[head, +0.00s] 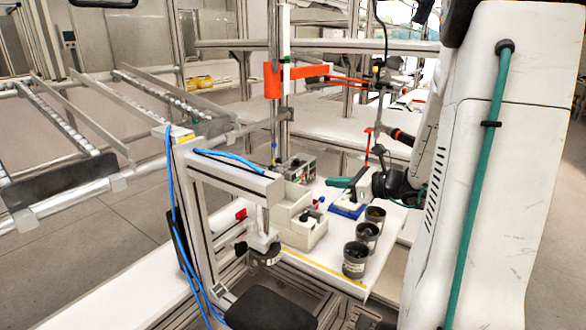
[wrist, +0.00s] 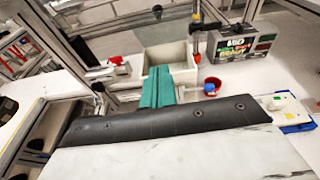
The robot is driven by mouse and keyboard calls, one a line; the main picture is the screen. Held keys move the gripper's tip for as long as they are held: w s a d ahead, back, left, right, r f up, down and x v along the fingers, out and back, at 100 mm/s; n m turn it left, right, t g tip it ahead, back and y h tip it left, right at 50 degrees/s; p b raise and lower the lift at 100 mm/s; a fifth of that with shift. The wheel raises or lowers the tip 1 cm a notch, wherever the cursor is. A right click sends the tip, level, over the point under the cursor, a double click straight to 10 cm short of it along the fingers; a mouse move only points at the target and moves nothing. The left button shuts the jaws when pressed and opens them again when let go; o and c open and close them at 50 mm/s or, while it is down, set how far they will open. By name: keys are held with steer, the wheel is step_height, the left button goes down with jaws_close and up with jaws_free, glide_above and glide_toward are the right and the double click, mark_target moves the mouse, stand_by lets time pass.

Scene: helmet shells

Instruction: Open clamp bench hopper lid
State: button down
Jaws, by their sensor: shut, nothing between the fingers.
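My gripper (head: 332,182) has teal fingers and reaches left over the white bench top, above and right of a white bin (head: 305,232). In the wrist view the teal fingers (wrist: 157,82) are together and hold nothing. They point toward the white box-shaped bin (wrist: 181,54), overlapping its near side in the picture. I cannot tell whether they touch it. In the wrist view the bin shows a rim around a recessed inside. No separate hopper lid is clear in either view.
Several dark cups, one at the front (head: 354,262), stand on the bench's right side. A blue tray (head: 346,211) lies under my gripper. A frame post (head: 263,215) with a clamp head stands left.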

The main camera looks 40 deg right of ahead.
glide_toward(283, 166)
step_height(283, 166, down, 4)
steer(key=w, duration=0.1)
steer(key=shift+m, duration=0.3)
steer(key=w, duration=0.1)
steer(key=w+a+r, duration=0.1)
steer(key=w+r, duration=0.1)
steer(key=shift+w+a, duration=0.25)
steer(key=shift+a, duration=0.1)
steer(key=shift+w+a+r, duration=0.1)
steer(key=shift+w+r, duration=0.15)
steer(key=shift+w, duration=0.2)
